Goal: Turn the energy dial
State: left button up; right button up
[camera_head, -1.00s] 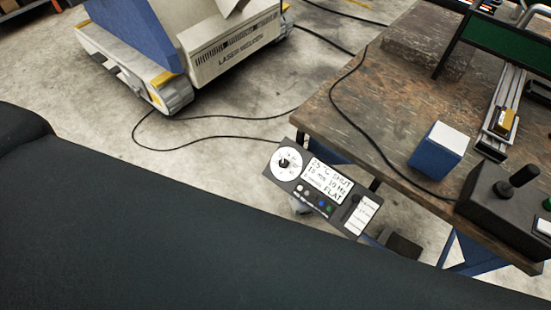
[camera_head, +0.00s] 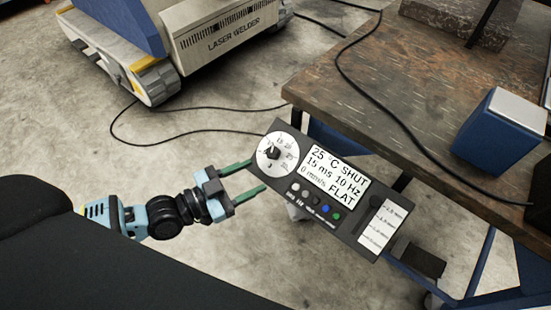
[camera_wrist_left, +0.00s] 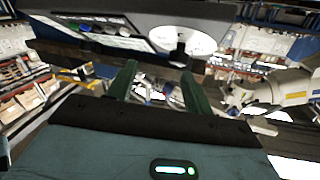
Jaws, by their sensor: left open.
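The control panel (camera_head: 335,190) is a dark box with a white screen. Its round white dial (camera_head: 277,152) with a black pointer knob sits at the panel's left end. My left gripper (camera_head: 257,175) is open and empty, its two green fingers pointing at the panel just below and left of the dial. In the left wrist view the fingers (camera_wrist_left: 158,68) reach towards the panel's lower edge, and the white dial (camera_wrist_left: 188,36) with its knob shows above them, towards the right finger. The fingers do not enclose the knob. My right gripper is out of view.
The panel stands beside a worn work table (camera_head: 400,85) carrying a blue-and-white box (camera_head: 500,130). A black cable (camera_head: 370,95) crosses the tabletop. A laser welder (camera_head: 215,40) stands behind on the floor.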

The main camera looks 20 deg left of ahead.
aim_at(269, 154)
pick_arm(q)
jog(key=shift+w+d+r+b, duration=0.2)
jog(key=shift+w+d, duration=0.3)
jog(key=shift+w, duration=0.9)
jog(key=shift+w+d+r+b, duration=0.15)
jog(key=shift+w+d, duration=0.4)
jog(key=shift+w, duration=0.85)
jog(key=shift+w+d+r+b, duration=0.1)
jog(key=shift+w+d+b, duration=0.3)
jog(key=shift+w, duration=1)
jog(key=shift+d, duration=0.1)
jog(key=shift+t, duration=0.3)
jog(key=c, duration=1)
